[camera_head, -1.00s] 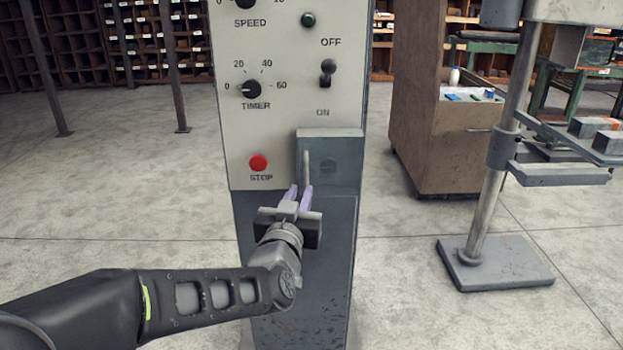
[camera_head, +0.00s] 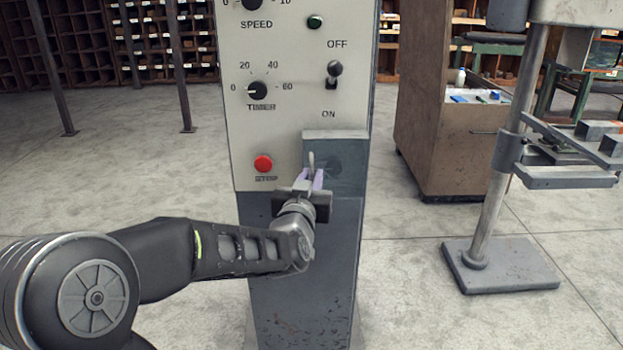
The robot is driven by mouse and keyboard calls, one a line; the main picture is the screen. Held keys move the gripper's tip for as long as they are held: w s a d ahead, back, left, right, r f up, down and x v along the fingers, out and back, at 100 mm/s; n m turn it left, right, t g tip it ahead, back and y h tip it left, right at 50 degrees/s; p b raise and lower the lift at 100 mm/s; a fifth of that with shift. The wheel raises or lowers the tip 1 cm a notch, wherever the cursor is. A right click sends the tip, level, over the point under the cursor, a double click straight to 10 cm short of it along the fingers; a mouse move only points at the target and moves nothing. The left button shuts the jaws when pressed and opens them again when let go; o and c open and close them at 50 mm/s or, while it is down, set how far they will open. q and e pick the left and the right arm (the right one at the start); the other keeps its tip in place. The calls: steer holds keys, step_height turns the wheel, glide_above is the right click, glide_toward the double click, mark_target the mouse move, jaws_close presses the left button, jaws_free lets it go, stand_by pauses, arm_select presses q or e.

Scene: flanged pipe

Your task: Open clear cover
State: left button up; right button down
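The clear cover (camera_head: 345,165) is a see-through, bluish-grey box on the lower right of the control panel's face, with a dark round shape dimly visible behind it. It looks closed against the panel. A thin upright light handle (camera_head: 311,160) stands out at its left side. My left gripper (camera_head: 310,178) is at the handle, with its two pale purple fingers apart and the handle's lower part between them. I cannot tell whether either finger touches it. The gripper body hides the handle's lower end. My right gripper is not in view.
The red STOP button (camera_head: 263,164) is close left of the gripper. The timer knob (camera_head: 257,90) and the toggle switch (camera_head: 334,72) are above. A brown cabinet (camera_head: 445,150) and a metal stand (camera_head: 490,200) are to the right. The floor around the panel is clear.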

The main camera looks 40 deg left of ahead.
arm_select(q)
steer(key=shift+c, duration=0.4)
jaws_close()
stand_by(0.9)
